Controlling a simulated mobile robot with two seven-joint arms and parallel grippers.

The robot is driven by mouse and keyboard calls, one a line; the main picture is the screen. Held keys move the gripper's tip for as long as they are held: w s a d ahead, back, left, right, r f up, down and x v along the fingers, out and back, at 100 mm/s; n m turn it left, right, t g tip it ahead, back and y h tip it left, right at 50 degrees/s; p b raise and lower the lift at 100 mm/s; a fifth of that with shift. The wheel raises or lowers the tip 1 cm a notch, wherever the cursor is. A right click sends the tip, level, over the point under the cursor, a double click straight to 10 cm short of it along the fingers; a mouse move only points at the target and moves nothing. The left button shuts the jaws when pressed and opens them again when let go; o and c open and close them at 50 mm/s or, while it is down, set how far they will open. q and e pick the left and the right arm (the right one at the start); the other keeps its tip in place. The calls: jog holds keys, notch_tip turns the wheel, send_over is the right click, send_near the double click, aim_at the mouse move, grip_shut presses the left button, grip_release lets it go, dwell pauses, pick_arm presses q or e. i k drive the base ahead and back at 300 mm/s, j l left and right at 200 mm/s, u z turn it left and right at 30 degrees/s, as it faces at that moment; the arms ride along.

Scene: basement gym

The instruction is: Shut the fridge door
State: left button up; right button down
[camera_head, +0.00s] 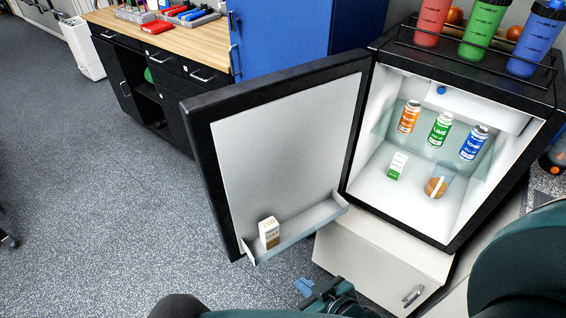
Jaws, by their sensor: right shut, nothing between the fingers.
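The fridge (455,230) is a small black cabinet with a white inside, at the right of the head view. Its door (285,140) stands wide open, swung out to the left, with its white inner face and bottom shelf showing. My right gripper (305,287) is at the bottom middle, shut and empty. In the picture it is below the door's lower edge and in front of the white cabinet, apart from the door. My left gripper is not in view.
Cans, a small carton and a round item stand inside the fridge; another carton (269,233) sits in the door shelf. Bottles (482,28) stand in a rack on top. A white cabinet (375,265) is underneath. Grey floor (110,200) is clear left of the door.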

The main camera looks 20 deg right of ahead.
aim_at(278, 144)
jog(key=i+j+z, duration=0.3)
jog(key=z, duration=0.2)
jog(key=i+j+z, duration=0.25)
jog(key=j+z, duration=0.2)
jog(key=j, duration=0.15)
jog(key=i+j+z, duration=0.1)
jog(key=j+z, duration=0.9)
jog(key=j, duration=0.15)
jog(key=j+z, duration=0.45)
jog(key=j, duration=0.2)
jog(key=k+j+z, duration=0.2)
jog(key=j+z, duration=0.45)
jog(key=z, duration=0.2)
jog(key=k+j+z, duration=0.1)
jog(key=z, duration=0.3)
